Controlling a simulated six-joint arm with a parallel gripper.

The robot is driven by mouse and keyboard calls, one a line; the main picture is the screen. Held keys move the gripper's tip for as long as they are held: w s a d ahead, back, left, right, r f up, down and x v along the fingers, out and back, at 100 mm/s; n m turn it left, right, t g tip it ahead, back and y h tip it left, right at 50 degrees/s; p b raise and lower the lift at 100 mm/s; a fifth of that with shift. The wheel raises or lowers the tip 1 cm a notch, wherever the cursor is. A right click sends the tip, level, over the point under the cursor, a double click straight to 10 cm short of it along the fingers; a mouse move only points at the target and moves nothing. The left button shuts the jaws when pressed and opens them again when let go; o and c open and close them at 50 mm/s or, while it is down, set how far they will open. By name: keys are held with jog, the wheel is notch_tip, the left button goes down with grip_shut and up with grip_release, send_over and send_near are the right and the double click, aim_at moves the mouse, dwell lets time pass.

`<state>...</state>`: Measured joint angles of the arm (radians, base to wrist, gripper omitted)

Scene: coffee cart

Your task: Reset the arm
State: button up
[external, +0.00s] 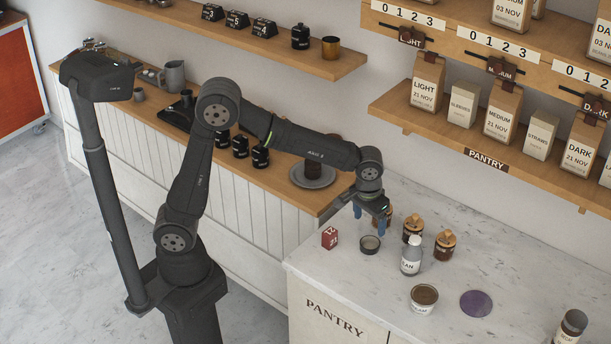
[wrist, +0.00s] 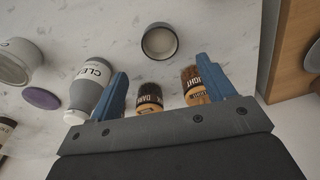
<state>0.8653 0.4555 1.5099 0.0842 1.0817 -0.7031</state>
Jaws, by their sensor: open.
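My gripper (external: 372,218) hangs from the bent arm over the left part of the white marble counter (external: 350,272). In the wrist view its two blue fingers (wrist: 161,72) are spread apart with nothing held between them. A small round open container (external: 370,244) stands on the counter just below the gripper; it also shows in the wrist view (wrist: 160,42).
A CLEAN bottle (external: 411,257), a tub (external: 423,299), a purple disc (external: 476,303) and a dark-capped bottle (external: 571,326) stand on the counter. A red numbered block (external: 329,237) is at left. Wooden shelves (external: 390,107) hold bags above. A wooden side counter (external: 285,195) adjoins.

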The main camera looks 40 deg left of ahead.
aim_at(369, 247)
jog(key=f, duration=0.8)
jog(key=shift+w+f, duration=0.2)
jog(key=shift+w, duration=0.2)
notch_tip(369, 247, up, 4)
jog(key=shift+w+d+r, duration=0.1)
jog(key=shift+r, duration=0.1)
jog(key=s+d+r, duration=0.3)
jog(key=s+r, duration=0.4)
jog(key=s, duration=0.4)
jog(key=w+a+f, duration=0.2)
jog(key=w+a, duration=1.1)
jog(key=a, duration=0.3)
jog(key=w+a, duration=0.4)
jog(key=a, duration=0.7)
jog(key=w+a+n, duration=0.1)
jog(key=w+a, duration=0.3)
jog(key=a, duration=0.7)
jog(key=shift+a+n, duration=0.3)
jog(key=shift+a, duration=0.1)
